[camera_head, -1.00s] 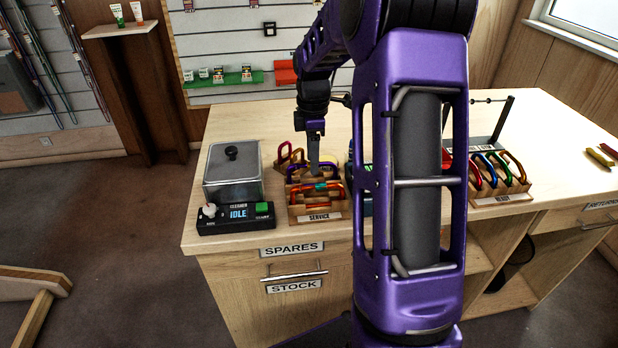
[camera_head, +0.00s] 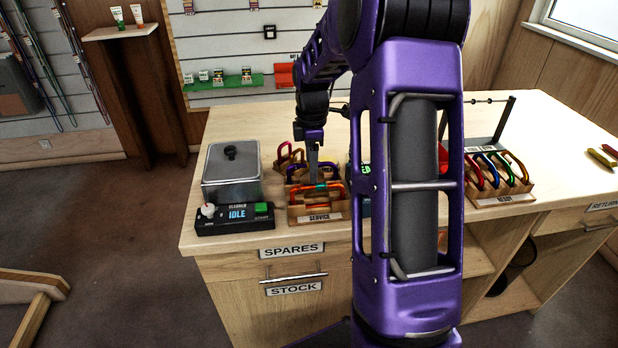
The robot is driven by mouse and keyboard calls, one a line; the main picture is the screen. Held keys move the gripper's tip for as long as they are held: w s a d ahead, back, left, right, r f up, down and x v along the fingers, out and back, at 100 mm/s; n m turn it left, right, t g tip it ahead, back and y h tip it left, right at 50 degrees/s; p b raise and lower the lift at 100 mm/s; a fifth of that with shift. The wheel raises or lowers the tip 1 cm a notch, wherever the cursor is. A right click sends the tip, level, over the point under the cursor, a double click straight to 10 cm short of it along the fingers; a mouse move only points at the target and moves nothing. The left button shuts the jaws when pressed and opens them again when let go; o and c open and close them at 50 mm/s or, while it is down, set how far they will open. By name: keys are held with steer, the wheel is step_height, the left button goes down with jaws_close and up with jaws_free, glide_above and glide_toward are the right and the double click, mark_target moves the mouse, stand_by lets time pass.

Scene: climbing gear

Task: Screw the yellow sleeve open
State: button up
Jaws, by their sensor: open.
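The service tray (camera_head: 320,217), a wooden rack labelled SERVICE, holds several carabiners on the counter. An orange-red carabiner (camera_head: 331,192) with a teal sleeve (camera_head: 321,187) stands in its front part. A purple carabiner (camera_head: 327,169) is behind it, and a brown-red one (camera_head: 288,154) stands at the back. I cannot make out a yellow sleeve. My gripper (camera_head: 313,181) points down over the tray, just behind the orange-red carabiner, with its fingers overlapping the purple one in the picture. It is open. Whether it touches anything is too small to tell.
A grey cleaner box (camera_head: 231,178) with a control panel reading IDLE (camera_head: 236,214) stands left of the tray. My arm hides the counter's middle. A ready rack (camera_head: 505,196) with several coloured carabiners stands at the right.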

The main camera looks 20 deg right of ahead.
steer(key=shift+w+d+p, duration=0.15)
steer(key=shift+w+p, duration=0.2)
steer(key=shift+w, duration=0.3)
steer(key=shift+r, duration=0.15)
steer(key=shift+r+p, duration=0.55)
steer(key=shift+r, duration=0.75)
steer(key=shift+s+a, duration=0.2)
steer(key=shift+s, duration=0.5)
steer(key=shift+f, duration=0.1)
steer(key=shift+a+f+b, duration=0.1)
steer(key=shift+f+b, duration=0.85)
steer(key=shift+f, duration=0.5)
